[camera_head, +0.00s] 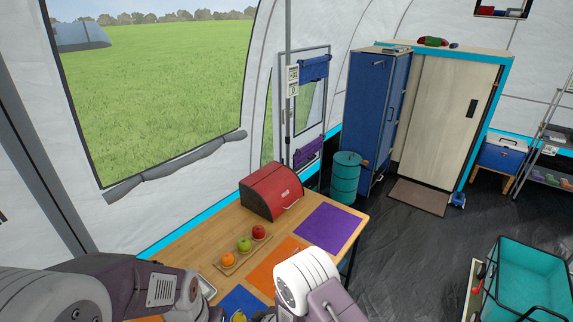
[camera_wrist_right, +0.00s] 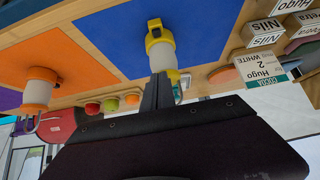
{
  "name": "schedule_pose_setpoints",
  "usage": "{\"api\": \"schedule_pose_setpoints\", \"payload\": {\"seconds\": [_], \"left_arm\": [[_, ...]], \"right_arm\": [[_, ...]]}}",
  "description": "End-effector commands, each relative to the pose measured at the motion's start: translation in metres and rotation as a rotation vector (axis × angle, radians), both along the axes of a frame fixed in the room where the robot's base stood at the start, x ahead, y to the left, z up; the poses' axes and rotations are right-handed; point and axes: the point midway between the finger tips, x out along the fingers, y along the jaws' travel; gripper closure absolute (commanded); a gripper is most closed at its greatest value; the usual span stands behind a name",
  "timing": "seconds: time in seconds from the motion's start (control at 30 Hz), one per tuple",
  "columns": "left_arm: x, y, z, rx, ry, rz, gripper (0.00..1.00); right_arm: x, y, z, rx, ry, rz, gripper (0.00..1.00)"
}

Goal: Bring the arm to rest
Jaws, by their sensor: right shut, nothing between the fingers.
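My right arm (camera_head: 310,285) reaches in at the bottom middle of the head view, over the near part of the wooden table. My right gripper (camera_wrist_right: 158,82) shows in the right wrist view as shut dark fingers with nothing between them. Its tips overlap a yellow-and-white container (camera_wrist_right: 162,48) in that picture; I cannot tell how close they are in depth. My left arm (camera_head: 130,283) crosses the lower left of the head view over the near end of the table. Its gripper is not visible.
The table (camera_head: 185,242) carries a red bread box (camera_head: 271,190), a fruit tray (camera_head: 228,264), and purple (camera_head: 325,228), orange (camera_head: 262,273) and blue mats. An orange-and-white container (camera_wrist_right: 40,88) and name-labelled blocks (camera_wrist_right: 262,68) show in the wrist view. Open floor (camera_head: 400,250) lies right.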

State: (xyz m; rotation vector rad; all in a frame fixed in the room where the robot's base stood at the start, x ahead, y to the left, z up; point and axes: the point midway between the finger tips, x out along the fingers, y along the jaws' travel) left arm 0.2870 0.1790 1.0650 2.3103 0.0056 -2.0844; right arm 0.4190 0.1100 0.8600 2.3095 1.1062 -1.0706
Motion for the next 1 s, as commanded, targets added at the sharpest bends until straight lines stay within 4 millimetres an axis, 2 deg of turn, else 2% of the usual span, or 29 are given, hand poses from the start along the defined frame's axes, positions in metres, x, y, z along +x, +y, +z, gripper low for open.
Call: {"api": "schedule_pose_setpoints", "payload": {"seconds": [0.23,0.37,0.73,1.0], "left_arm": [[0.000,0.000,-0.001,0.000,0.000,0.000,1.00],[0.000,0.000,-0.009,0.000,0.000,0.000,1.00],[0.000,0.000,-0.052,0.000,0.000,0.000,1.00],[0.000,0.000,-0.053,0.000,0.000,0.000,1.00]], "right_arm": [[-0.006,0.005,-0.003,-0.002,0.002,0.016,1.00],[-0.006,0.005,-0.012,-0.002,0.003,0.016,1.00],[-0.005,0.005,-0.065,-0.002,0.002,0.015,1.00],[-0.005,0.005,-0.066,-0.002,0.002,0.015,1.00]]}}
